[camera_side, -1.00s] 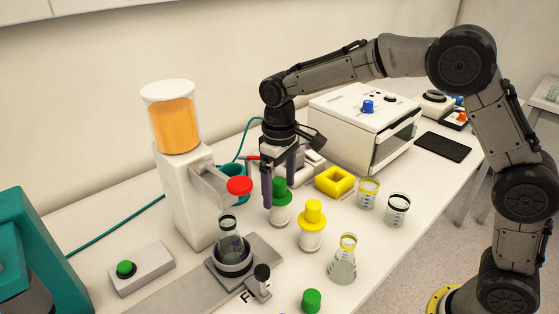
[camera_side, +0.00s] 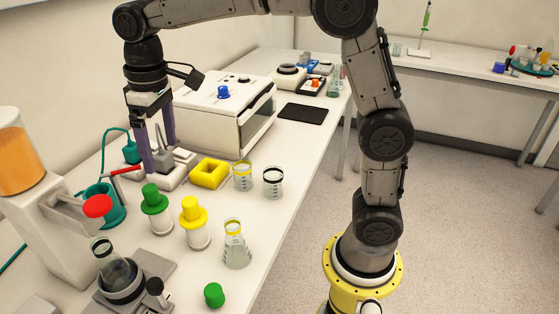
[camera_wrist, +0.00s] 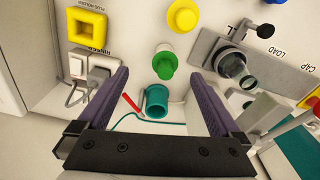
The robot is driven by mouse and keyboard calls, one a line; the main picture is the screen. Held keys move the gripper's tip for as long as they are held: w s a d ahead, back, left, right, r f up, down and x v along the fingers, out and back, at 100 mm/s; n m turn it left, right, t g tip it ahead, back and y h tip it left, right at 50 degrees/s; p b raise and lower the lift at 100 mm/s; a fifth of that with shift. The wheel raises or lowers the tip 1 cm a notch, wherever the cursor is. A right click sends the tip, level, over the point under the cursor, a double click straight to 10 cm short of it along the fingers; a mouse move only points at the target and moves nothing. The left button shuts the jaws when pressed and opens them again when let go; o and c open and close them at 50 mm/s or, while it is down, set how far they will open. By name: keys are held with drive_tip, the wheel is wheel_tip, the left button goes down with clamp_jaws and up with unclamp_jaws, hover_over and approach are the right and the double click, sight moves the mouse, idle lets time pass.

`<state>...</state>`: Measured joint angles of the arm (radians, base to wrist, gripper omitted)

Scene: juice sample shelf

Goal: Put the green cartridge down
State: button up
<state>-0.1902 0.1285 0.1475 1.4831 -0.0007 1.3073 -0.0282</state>
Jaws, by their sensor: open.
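The green cartridge (camera_side: 155,208), with a white lower body and green top, stands upright on the white bench to the left of a yellow-topped cartridge (camera_side: 195,222). In the wrist view the green cartridge (camera_wrist: 165,64) shows beyond the fingertips, in line with the gap. My gripper (camera_side: 161,155) is open and empty, with its two purple fingers apart. In the side view it is above and behind the green cartridge, over the white sockets, with clear space between. The fingers (camera_wrist: 158,72) also frame the gap in the wrist view.
A teal cup (camera_side: 104,205) and the dispenser with a red knob (camera_side: 97,206) stand left of the green cartridge. A yellow square holder (camera_side: 209,173), beakers (camera_side: 273,183) and a flask (camera_side: 236,245) stand right. A green cap (camera_side: 214,295) lies in front.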

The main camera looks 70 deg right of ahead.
drive_tip(key=s+d+f+m+t, duration=0.1)
drive_tip(key=s+d, duration=0.3)
drive_tip(key=s, duration=0.8)
drive_tip(key=s+d+f+m+t, duration=0.1)
drive_tip(key=s+d+f+t, duration=0.1)
drive_tip(key=s, duration=0.9)
drive_tip(key=shift+s+d+f+m+t, duration=0.3)
drive_tip(key=shift+s+d+t, duration=0.1)
drive_tip(key=shift+d+t, duration=0.5)
drive_tip(key=shift+c, duration=0.3)
drive_tip(key=c, duration=0.4)
drive_tip(key=shift+o, duration=0.2)
drive_tip(key=shift+r, duration=0.1)
